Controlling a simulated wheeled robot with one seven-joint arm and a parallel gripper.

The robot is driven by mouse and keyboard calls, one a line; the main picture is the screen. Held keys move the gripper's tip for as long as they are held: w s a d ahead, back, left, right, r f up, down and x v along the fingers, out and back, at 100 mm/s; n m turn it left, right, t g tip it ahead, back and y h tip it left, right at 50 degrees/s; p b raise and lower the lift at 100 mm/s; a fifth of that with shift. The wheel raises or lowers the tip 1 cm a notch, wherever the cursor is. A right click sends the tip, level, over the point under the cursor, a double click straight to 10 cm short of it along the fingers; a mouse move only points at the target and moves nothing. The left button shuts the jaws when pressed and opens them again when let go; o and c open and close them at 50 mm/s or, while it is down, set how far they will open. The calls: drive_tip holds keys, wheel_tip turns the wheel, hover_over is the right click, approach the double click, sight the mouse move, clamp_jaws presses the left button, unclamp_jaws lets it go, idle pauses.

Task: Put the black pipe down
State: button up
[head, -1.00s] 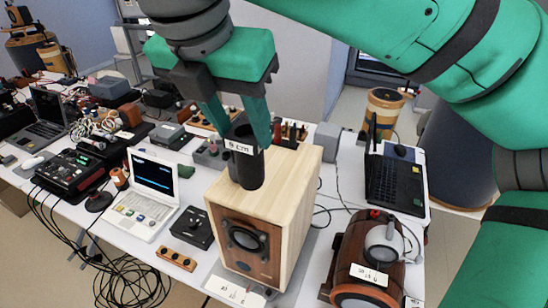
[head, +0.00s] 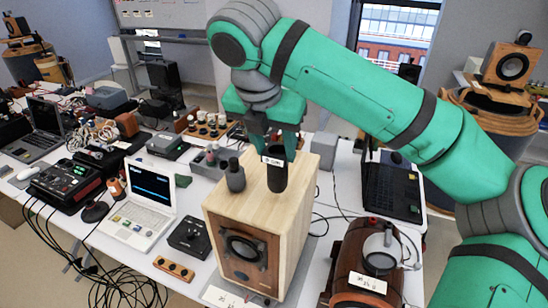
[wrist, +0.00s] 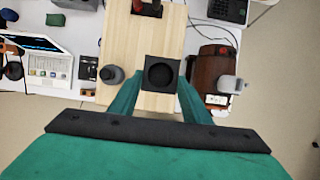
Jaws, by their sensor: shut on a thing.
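The black pipe (head: 276,178) is upright above the top of the wooden speaker box (head: 238,198), with a white label near its upper end. I cannot tell whether its lower end touches the wood. My gripper (head: 279,146) is shut on the pipe near its top, reaching from behind and above. In the wrist view, the pipe (wrist: 160,73) shows end-on with a dark round opening, between the two green fingers of my gripper (wrist: 160,86). The speaker box (wrist: 144,38) lies under it.
A dark grey bottle-like thing (head: 235,178) stands on the box just left of the pipe. A white laptop (head: 145,211) and a black box (head: 190,235) are left of the speaker. A wooden barrel-shaped thing (head: 347,250) and a black laptop (head: 391,187) are to the right.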

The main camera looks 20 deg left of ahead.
wheel_tip(320, 180, down, 3)
drive_tip(key=shift+r, duration=0.1)
drive_tip(key=o, duration=1.1)
drive_tip(key=shift+r, duration=0.1)
drive_tip(key=v, duration=1.2)
drive_tip(key=shift+a, duration=0.1)
